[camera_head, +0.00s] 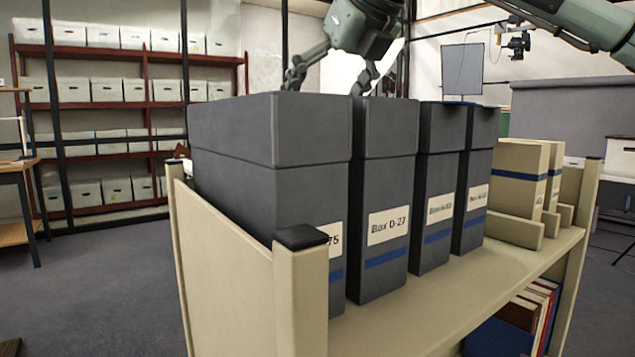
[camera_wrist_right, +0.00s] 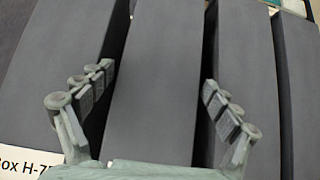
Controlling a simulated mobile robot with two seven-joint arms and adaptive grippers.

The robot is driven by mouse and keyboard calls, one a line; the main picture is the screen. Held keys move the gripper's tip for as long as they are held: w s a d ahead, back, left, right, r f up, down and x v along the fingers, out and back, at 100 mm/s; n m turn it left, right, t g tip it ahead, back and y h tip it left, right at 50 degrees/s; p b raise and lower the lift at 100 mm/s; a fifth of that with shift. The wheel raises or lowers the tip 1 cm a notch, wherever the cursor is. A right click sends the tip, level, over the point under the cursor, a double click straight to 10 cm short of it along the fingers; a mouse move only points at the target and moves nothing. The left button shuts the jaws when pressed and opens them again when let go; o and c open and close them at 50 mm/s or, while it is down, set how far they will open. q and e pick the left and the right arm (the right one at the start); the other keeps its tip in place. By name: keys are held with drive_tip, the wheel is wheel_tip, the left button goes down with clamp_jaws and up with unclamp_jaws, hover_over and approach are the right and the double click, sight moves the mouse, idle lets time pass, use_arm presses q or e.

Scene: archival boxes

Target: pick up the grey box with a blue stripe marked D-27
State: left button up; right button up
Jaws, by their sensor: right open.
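The grey box marked D-27 (camera_head: 383,220) stands upright on the cart's shelf, second from the left in a row of grey boxes. It has a white label and a blue stripe low on its front. My right gripper (camera_head: 327,82) is above the back of the row, pointing down and open; its fingertips are partly hidden behind the box tops. In the right wrist view the open fingers of the right gripper (camera_wrist_right: 158,80) lie on either side of the D-27 box's top (camera_wrist_right: 152,75), with nothing gripped. My left gripper is not in view.
A grey box (camera_head: 265,185) with a label ending in 75 stands close on the left. Two more grey boxes (camera_head: 438,190) (camera_head: 478,180) stand on the right, then beige boxes (camera_head: 515,180). The cart's end panel (camera_head: 225,270) rises at the left. The shelf's front strip (camera_head: 430,305) is bare.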

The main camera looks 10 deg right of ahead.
drive_tip(key=shift+c, duration=0.3)
drive_tip(key=c, duration=1.4)
drive_tip(key=shift+r, duration=0.2)
drive_tip(key=shift+c, duration=0.9)
